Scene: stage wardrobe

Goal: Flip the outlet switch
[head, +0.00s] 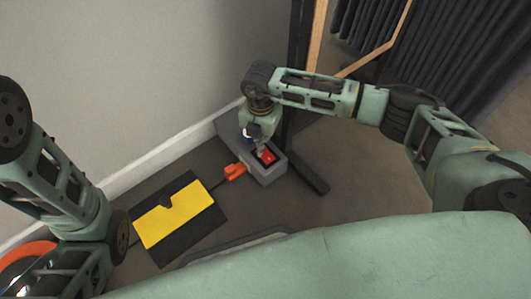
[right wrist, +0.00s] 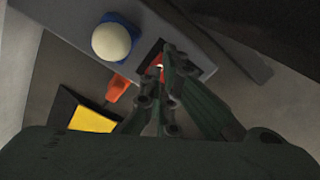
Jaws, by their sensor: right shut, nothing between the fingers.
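A grey outlet box (head: 266,172) stands on the dark floor by the wall, with a red switch (head: 268,156) on its top. An orange plug (head: 234,171) sits at the box's left side. My right gripper (head: 261,150) reaches down over the box, its tips at the red switch. In the right wrist view the shut, empty fingers (right wrist: 162,70) cover part of the red switch (right wrist: 152,57); whether they touch it, I cannot tell. The switch's position is hidden. My left arm is at the left edge, and its gripper is not clearly seen.
A yellow and black board (head: 178,217) lies on the floor left of the box. A white round thing on a blue base (right wrist: 111,41) is beside the switch. A wooden frame (head: 318,35) and dark curtains (head: 365,30) stand behind. Open floor lies to the right.

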